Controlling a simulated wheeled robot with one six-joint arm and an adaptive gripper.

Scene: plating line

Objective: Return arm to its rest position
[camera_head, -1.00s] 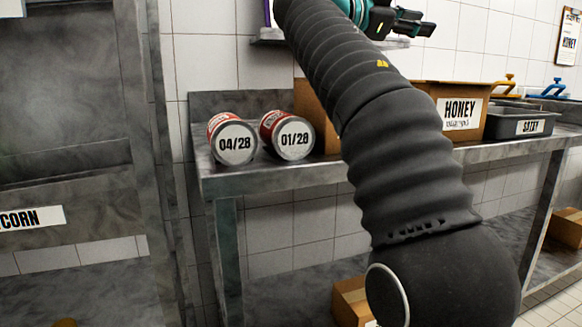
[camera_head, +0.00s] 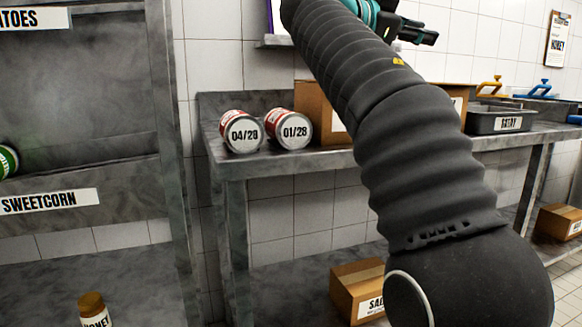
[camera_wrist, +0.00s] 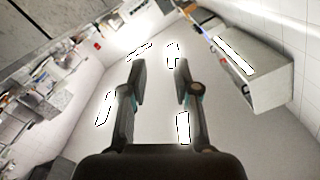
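My arm (camera_head: 400,130) rises from the lower right of the head view and crosses in front of the metal bench. My gripper shows in part at the top of the head view (camera_head: 415,32), above the bench and apart from anything on it. In the wrist view my gripper (camera_wrist: 160,75) has its two fingers spread with nothing between them. Beyond the fingers are a bare pale surface and bright lamp-like panels.
Two cans, marked 04/28 (camera_head: 242,133) and 01/28 (camera_head: 290,130), lie on the metal bench (camera_head: 285,163). A cardboard box (camera_head: 312,105) is partly behind my arm. A grey tray (camera_head: 495,120) stands right. A shelf (camera_head: 80,165) labelled sweetcorn stands left; a honey jar (camera_head: 93,308) is low left.

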